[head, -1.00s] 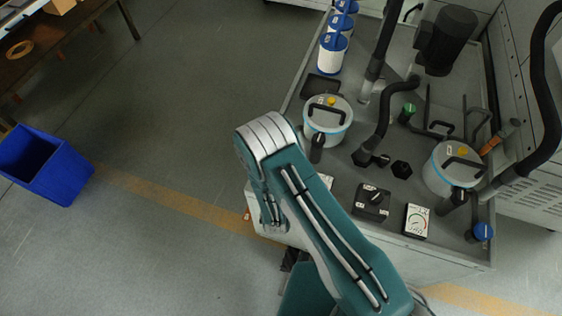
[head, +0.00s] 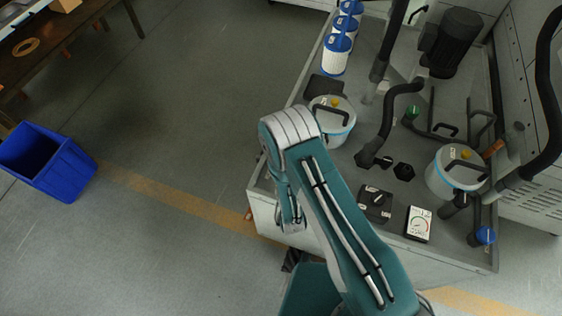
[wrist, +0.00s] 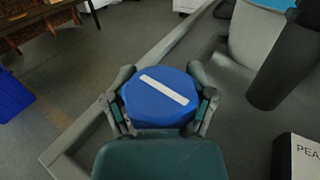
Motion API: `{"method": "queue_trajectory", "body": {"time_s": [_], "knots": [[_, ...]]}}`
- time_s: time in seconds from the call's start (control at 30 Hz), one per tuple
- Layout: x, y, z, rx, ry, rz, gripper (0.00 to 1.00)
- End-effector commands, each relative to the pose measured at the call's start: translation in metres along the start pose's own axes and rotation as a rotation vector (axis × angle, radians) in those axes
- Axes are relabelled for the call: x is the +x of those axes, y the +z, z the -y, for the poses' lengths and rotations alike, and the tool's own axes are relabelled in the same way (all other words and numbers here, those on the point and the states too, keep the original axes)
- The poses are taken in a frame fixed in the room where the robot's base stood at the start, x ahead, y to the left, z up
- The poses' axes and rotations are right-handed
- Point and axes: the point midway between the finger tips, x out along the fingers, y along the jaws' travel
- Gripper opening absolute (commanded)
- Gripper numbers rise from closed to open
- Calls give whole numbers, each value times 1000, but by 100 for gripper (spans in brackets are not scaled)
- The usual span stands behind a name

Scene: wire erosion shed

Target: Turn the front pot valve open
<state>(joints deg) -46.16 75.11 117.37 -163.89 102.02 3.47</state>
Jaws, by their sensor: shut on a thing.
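In the wrist view a round blue valve knob (wrist: 160,97) with a white stripe sits between the two fingers of my gripper (wrist: 162,103). The stripe slants from upper left to lower right in that view. My gripper is shut on the knob, with a finger at its left and right sides. A pale pot (wrist: 255,38) with a light blue band stands beyond it to the upper right. In the head view this pot (head: 333,126) has a black handle and a yellow cap. My arm hides the held knob there.
A second pot (head: 452,180) and another blue knob (head: 485,235) are at the right. Black pipes, a switch box (head: 375,203) and a gauge (head: 418,224) share the grey bench top. A blue bin (head: 48,162) stands on open floor at left.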

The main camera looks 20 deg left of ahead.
Motion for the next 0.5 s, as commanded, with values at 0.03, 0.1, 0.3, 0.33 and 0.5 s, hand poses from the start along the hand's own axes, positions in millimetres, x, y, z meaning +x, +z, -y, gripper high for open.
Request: {"method": "queue_trajectory", "body": {"time_s": [0.03, 0.1, 0.3, 0.33, 0.5], "knots": [[1, 2, -2, 0, 5, 5, 84], [1, 1, -2, 0, 4, 5, 92], [0, 1, -1, 0, 2, 2, 92], [0, 1, -1, 0, 2, 2, 92], [-3, 0, 0, 1, 2, 0, 92]]}}
